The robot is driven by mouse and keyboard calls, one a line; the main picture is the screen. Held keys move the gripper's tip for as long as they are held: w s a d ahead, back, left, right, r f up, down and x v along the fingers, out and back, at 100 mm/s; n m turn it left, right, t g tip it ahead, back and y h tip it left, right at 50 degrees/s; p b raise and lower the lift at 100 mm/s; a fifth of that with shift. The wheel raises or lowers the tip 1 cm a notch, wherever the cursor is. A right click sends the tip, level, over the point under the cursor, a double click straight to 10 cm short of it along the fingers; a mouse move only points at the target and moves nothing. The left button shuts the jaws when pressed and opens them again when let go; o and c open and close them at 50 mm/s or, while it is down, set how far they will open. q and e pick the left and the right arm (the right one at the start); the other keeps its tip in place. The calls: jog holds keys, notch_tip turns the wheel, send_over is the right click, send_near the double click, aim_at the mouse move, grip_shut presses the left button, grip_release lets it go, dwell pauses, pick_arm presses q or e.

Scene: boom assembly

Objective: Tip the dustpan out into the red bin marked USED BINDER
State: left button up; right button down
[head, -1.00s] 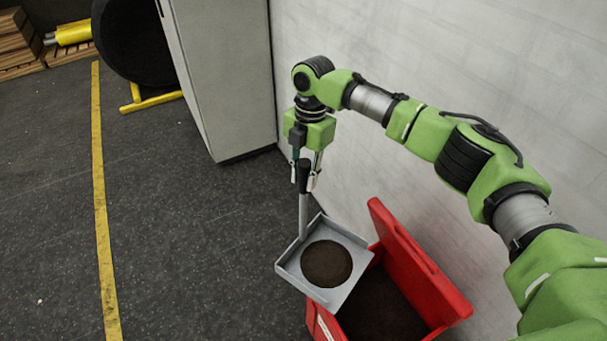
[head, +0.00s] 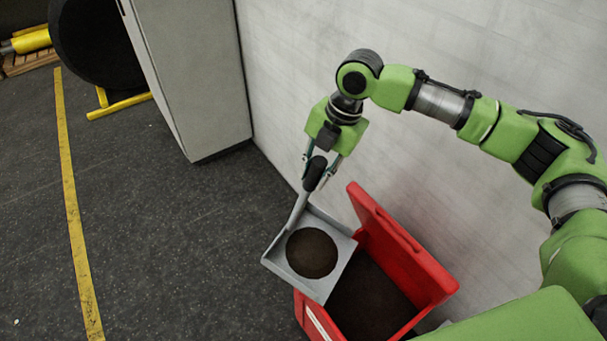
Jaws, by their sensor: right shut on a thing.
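The grey dustpan (head: 275,262) holds a round dark brown heap (head: 311,253) in its tray. My right gripper (head: 318,180) is shut on the dustpan's upright handle, near its black grip. The tray hangs below the gripper, its right side over or beside the left rim of the red bin (head: 433,277). I cannot tell if they touch. The bin stands open, with its red lid or back wall raised against the wall side, and dark material (head: 370,300) inside. A pale label shows on its front left, too small to read. My left gripper is out of view.
A white wall (head: 440,60) runs close behind the bin. A grey cabinet (head: 195,75) stands at the back, with a black drum (head: 95,45) on a yellow stand left of it. A yellow line (head: 75,215) marks the clear dark floor.

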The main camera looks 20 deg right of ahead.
jog(key=s+d+t+y+b, duration=0.3)
jog(key=s+d+b, duration=0.7)
jog(key=s+d, duration=0.2)
jog(key=shift+s+t+y, duration=0.3)
jog(key=shift+t, duration=0.1)
dwell(0.4)
jog(key=shift+r, duration=0.1)
dwell(0.9)
